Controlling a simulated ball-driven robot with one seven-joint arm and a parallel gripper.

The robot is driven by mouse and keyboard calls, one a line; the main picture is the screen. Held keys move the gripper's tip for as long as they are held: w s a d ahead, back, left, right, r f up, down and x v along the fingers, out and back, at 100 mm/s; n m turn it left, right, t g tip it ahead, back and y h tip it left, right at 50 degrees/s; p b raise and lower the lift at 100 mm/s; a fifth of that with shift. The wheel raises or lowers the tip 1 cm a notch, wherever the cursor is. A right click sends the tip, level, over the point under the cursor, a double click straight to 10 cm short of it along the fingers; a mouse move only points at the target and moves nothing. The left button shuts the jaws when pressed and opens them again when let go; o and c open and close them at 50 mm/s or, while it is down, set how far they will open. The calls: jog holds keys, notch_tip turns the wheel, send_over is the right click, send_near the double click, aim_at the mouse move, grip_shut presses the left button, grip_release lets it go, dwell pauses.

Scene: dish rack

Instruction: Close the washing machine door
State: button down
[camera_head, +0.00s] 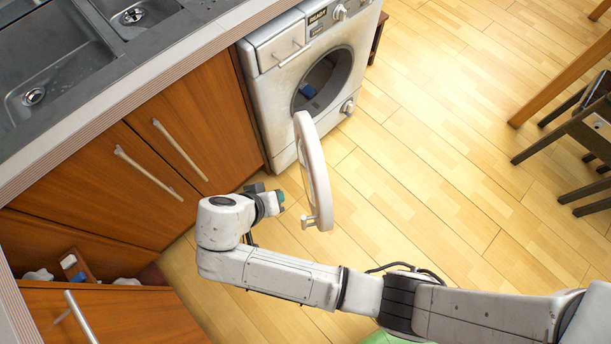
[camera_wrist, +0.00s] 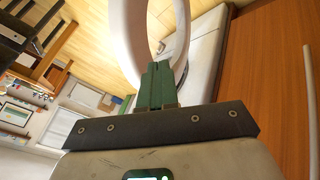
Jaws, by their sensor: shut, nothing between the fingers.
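The white washing machine (camera_head: 262,97) stands at the end of the counter with its round drum opening exposed. Its ring-shaped door (camera_head: 318,165) is swung wide open and sticks out over the floor. My gripper (camera_head: 280,197) is just left of the door in the head view, with its fingers together and empty. In the wrist view, the green fingers (camera_wrist: 156,85) are shut in front of the curved white door ring (camera_wrist: 129,40). I cannot tell whether the fingertips touch it. A blue item (camera_head: 308,90) shows inside the drum.
Wooden cabinets (camera_head: 205,120) with bar handles and a counter with a sink (camera_head: 50,75) are on the left. A drawer (camera_head: 100,315) is open at lower left. Chairs (camera_head: 575,130) stand at far right. The wooden floor (camera_head: 430,190) between is clear.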

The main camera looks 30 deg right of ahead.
send_near(313, 184)
notch_tip(313, 184, down, 4)
jog(key=w+a, duration=0.2)
jog(key=shift+s+d+f+p, duration=0.1)
jog(key=shift+d+p, duration=0.1)
jog(key=shift+d, duration=0.5)
jog(key=shift+s+d+f+p, duration=0.1)
jog(key=shift+s+d+p, duration=0.05)
jog(key=shift+d, duration=0.6)
jog(key=shift+s+d+f+p, duration=0.1)
jog(key=shift+d+p, duration=0.1)
jog(key=shift+d, duration=0.5)
